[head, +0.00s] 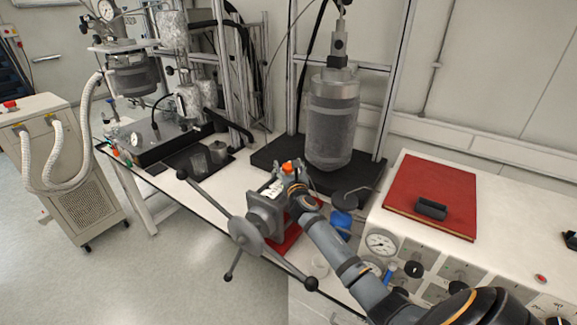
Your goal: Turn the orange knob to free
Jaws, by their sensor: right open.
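A small orange knob (287,167) shows near the middle of the head view, at the far end of my right arm. My right gripper (292,178) is right at the knob, on its near side. The gripper is open; its fingers are small and dark here, and I cannot tell whether they touch the knob or stand around it. My own gripper hides part of what lies below the knob. My left gripper is not in view.
A grey clamp with a long-spoked handwheel (246,234) stands just left of my right arm. A tall metal reactor vessel (333,120) stands behind. A control box with gauges (440,262) bears a red book (432,185) at the right. Floor (130,275) is free at lower left.

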